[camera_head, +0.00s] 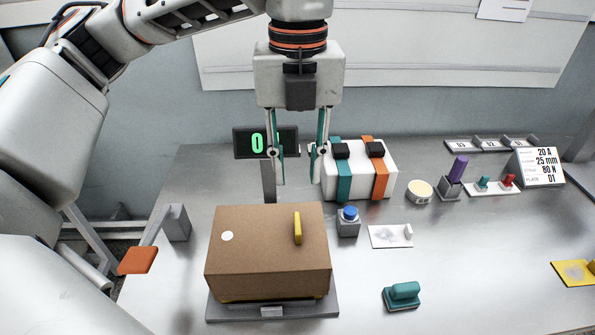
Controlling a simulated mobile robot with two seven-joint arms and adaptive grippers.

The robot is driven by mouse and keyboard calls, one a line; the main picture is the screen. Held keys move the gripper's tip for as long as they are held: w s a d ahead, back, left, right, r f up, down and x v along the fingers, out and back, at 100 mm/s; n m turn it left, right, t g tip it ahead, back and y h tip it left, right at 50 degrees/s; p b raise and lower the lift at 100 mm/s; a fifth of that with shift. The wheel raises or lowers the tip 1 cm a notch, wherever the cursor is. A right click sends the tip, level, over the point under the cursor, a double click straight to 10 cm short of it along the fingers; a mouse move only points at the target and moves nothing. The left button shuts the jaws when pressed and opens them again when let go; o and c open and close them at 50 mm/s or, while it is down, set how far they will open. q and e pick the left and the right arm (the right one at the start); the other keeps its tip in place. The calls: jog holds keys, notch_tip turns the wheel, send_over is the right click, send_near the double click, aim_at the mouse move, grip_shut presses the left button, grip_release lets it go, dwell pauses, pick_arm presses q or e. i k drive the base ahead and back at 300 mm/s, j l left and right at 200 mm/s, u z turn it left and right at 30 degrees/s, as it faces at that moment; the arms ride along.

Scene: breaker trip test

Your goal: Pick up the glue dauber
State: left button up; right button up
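My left gripper (297,180) points straight down above the back of the table. Its two fingers are apart with nothing between them. It hangs behind the brown box and just left of the white strapped block. A purple stick (458,168) stands slightly tilted in a small grey holder (450,189) at the back right, well to the right of the gripper. It looks most like the glue dauber, though no label confirms this. A teal block with a rounded handle (403,292) sits at the front, apart from the gripper. My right gripper is not in view.
A brown box (268,249) with a yellow bar (297,228) rests on a grey plate (273,311). A white block with teal and orange straps (358,183), a blue button (348,214), a round tub (419,192) and a white card (390,236) stand nearby. The right front is mostly clear.

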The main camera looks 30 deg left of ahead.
aim_at(459, 167)
jog(key=k+l, duration=0.3)
jog(key=k, duration=0.15)
jog(key=k+l, duration=0.3)
jog(key=k, duration=0.15)
